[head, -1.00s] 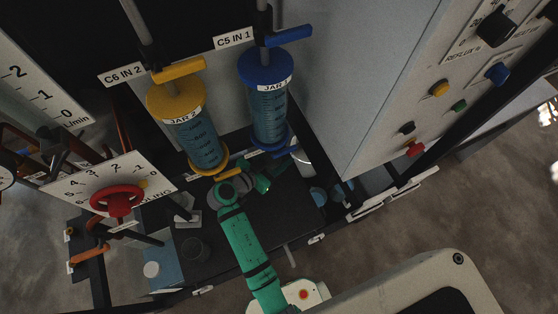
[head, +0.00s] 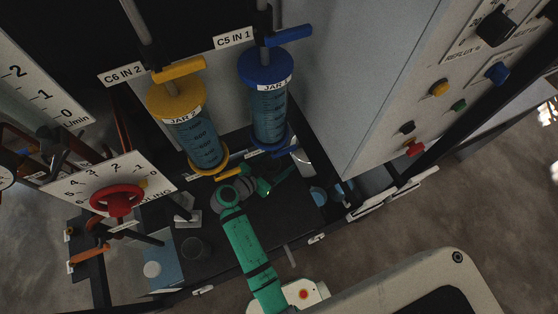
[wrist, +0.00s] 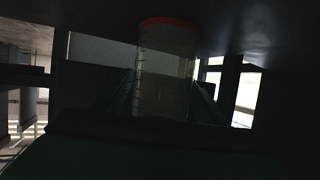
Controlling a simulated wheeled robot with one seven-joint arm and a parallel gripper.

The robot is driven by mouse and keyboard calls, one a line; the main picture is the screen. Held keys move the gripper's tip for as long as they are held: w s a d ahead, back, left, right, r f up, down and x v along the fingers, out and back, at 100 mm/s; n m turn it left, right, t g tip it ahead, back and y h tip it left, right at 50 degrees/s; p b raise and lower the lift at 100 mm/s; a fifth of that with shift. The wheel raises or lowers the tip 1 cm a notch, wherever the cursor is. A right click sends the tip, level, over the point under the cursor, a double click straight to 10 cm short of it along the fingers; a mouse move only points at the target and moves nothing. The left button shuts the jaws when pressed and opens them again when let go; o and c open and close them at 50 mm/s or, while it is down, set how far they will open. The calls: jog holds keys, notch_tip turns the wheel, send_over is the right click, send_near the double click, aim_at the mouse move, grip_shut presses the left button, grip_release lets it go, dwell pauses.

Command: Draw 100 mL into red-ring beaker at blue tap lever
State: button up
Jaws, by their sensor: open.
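The red-ring beaker (wrist: 165,75) is clear, with dark graduation marks and a red band at its rim. In the wrist view it stands upright in front of my gripper, between the two dim fingers; contact cannot be told. A pale glass shape in the head view (head: 303,163), beside the foot of JAR 1, looks like this beaker. My gripper (head: 276,180) is open, low under the jars. JAR 1 (head: 269,115) is blue-capped and holds blue liquid. A blue tap lever (head: 280,149) sits at its foot, partly hidden. Any liquid in the beaker is too dark to tell.
JAR 2 (head: 198,135), yellow-capped with a yellow lower lever (head: 229,175), stands to the left. A grey control cabinet (head: 375,80) closes in the right. A dark cup (head: 195,248) stands on the dark bench (head: 255,225) at front left. A red knob (head: 117,201) is further left.

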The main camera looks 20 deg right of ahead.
jog(key=shift+r, duration=0.15)
jog(key=v, duration=1.2)
